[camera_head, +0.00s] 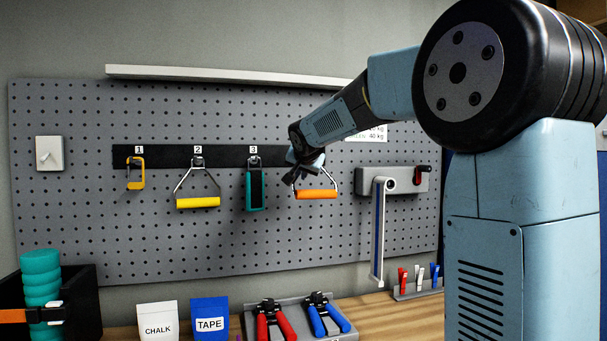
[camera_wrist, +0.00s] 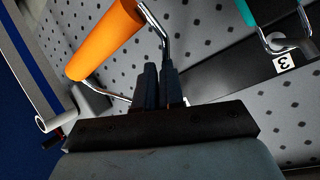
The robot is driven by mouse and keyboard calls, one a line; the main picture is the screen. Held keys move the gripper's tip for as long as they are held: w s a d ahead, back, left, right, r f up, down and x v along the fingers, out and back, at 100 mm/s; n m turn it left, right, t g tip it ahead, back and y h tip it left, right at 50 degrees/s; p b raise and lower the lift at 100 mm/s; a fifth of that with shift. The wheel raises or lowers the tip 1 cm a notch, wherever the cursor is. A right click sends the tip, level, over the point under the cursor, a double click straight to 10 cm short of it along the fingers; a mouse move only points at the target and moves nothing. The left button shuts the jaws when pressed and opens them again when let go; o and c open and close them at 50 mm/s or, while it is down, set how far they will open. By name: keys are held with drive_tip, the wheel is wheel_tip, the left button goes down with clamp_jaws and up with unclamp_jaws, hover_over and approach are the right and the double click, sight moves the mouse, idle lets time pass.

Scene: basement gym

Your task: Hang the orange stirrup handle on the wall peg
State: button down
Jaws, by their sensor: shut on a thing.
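The orange stirrup handle (camera_head: 316,194) hangs below my gripper (camera_head: 293,177) at the right end of the black peg rail (camera_head: 225,156), its orange grip nearly level. In the wrist view, my gripper (camera_wrist: 158,70) is shut on the handle's metal frame, and the orange grip (camera_wrist: 104,40) shows at upper left. The frame's top is hidden by the fingers. Pegs labelled 1, 2 and 3 carry other items. Any peg behind my gripper is hidden, so I cannot tell whether the frame touches one.
A teal-framed item (camera_head: 255,190) hangs on peg 3, left of my gripper. A yellow stirrup handle (camera_head: 198,202) hangs on peg 2, a yellow carabiner (camera_head: 136,174) on peg 1. A grey bracket with a folded arm (camera_head: 378,228) is right of the orange handle. The pegboard (camera_head: 200,245) below is clear.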

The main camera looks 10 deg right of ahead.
drive_tip(key=x, duration=0.3)
drive_tip(key=shift+w+a, duration=0.2)
drive_tip(key=shift+w, duration=0.2)
idle(0.3)
drive_tip(key=shift+f, duration=0.25)
idle(0.3)
drive_tip(key=c, duration=1.6)
unclamp_jaws()
drive_tip(key=shift+w, duration=0.1)
drive_tip(key=o, duration=0.4)
drive_tip(key=shift+r, duration=0.1)
drive_tip(key=shift+o, duration=0.2)
